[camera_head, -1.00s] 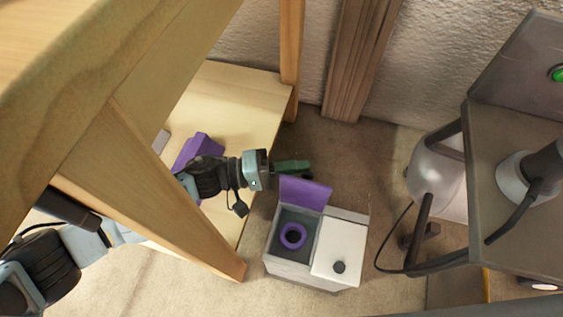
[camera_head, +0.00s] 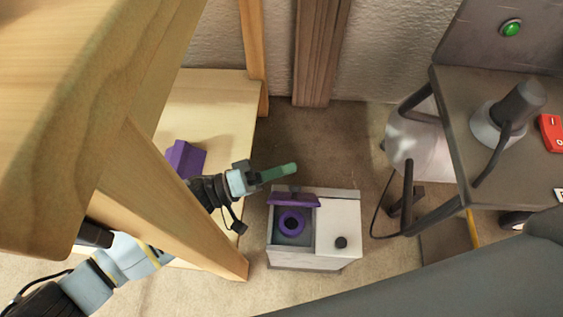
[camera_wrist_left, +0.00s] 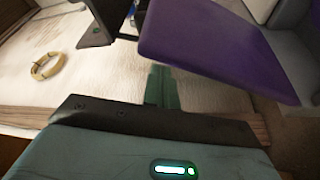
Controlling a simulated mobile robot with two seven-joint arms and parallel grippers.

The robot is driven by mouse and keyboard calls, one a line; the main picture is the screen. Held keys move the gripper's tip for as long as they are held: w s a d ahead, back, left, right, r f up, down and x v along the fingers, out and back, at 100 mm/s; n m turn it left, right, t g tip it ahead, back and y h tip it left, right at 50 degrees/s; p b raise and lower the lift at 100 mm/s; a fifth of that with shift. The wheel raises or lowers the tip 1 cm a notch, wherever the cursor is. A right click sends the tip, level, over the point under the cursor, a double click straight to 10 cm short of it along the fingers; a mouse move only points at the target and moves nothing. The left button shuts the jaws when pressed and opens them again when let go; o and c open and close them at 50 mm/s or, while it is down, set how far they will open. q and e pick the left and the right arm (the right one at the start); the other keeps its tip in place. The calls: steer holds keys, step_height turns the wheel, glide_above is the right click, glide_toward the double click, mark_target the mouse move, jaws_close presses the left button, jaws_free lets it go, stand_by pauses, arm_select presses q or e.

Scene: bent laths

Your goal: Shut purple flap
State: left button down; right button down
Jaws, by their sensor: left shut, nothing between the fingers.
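The purple flap (camera_head: 294,200) stands raised at the back edge of the left compartment of a white box (camera_head: 305,262). It is still open, and a purple ring (camera_head: 291,223) shows inside. The flap fills the upper middle of the left wrist view (camera_wrist_left: 215,42). My left gripper (camera_head: 292,168) is shut and empty, with its green fingers just behind and above the flap. The fingers also show in the left wrist view (camera_wrist_left: 158,85), close beside the flap; I cannot tell whether they touch it. My right gripper is not in view.
A white lid with a black knob (camera_head: 341,242) covers the box's right half. A wooden table leg (camera_head: 185,195) stands in front of my left arm. A low wooden surface (camera_head: 215,105) holds a purple block (camera_head: 185,158). A grey bench (camera_head: 465,130) stands at the right.

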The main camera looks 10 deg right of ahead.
arm_select(q)
steer(key=shift+s+a+m, duration=0.15)
steer(key=shift+s+m, duration=0.25)
steer(key=shift+m, duration=0.1)
steer(key=shift+w, duration=0.1)
stand_by(0.6)
